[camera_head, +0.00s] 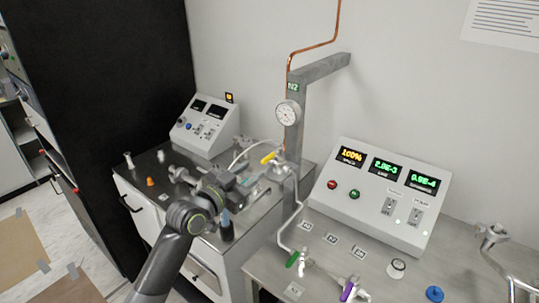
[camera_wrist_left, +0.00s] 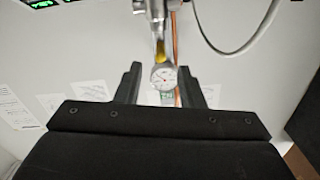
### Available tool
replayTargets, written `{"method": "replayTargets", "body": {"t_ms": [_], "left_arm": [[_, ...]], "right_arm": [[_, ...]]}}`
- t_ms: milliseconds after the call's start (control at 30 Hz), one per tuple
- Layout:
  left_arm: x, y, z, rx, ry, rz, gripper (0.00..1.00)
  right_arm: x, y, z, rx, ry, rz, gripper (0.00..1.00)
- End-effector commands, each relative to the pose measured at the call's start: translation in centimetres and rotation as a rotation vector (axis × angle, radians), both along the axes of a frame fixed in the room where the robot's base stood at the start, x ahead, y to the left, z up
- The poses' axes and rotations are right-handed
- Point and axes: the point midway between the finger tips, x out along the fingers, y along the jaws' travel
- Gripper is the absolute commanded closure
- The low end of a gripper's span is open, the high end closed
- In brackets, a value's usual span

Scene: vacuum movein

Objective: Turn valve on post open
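The grey post (camera_head: 293,135) stands at the back between two benches, with a round white gauge (camera_head: 288,112) on it. The valve's yellow handle (camera_head: 269,158) sits on pipework low at the post; it also shows in the left wrist view (camera_wrist_left: 160,49), beyond the fingers. My left gripper (camera_head: 254,179) is close below and in front of this handle. In the left wrist view my left gripper (camera_wrist_left: 160,88) has its fingers apart, with the gauge seen through the gap and nothing held. I cannot tell the exact distance to the handle. My right gripper is not in view.
A control box with green and amber displays (camera_head: 380,195) stands on the right bench. Green (camera_head: 292,259) and purple (camera_head: 347,291) valve handles are at its front. A smaller control box (camera_head: 205,125) is at the left. A copper pipe (camera_head: 314,47) runs up the wall.

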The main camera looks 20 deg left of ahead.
Motion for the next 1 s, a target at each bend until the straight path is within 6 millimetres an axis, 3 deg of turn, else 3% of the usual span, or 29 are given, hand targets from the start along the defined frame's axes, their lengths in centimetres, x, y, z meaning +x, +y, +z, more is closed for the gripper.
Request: {"method": "replayTargets", "body": {"t_ms": [200,500,1000], "left_arm": [[3.7,-1.4,0.2,-0.003,0.001,0.000,0.65],[7.2,-2.6,0.1,-0.001,0.000,0.000,0.65],[8.3,-3.0,0.0,0.000,0.000,0.000,0.65]], "right_arm": [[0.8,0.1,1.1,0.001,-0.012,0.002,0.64],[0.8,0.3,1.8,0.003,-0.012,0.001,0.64],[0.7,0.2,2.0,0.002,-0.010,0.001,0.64]]}}
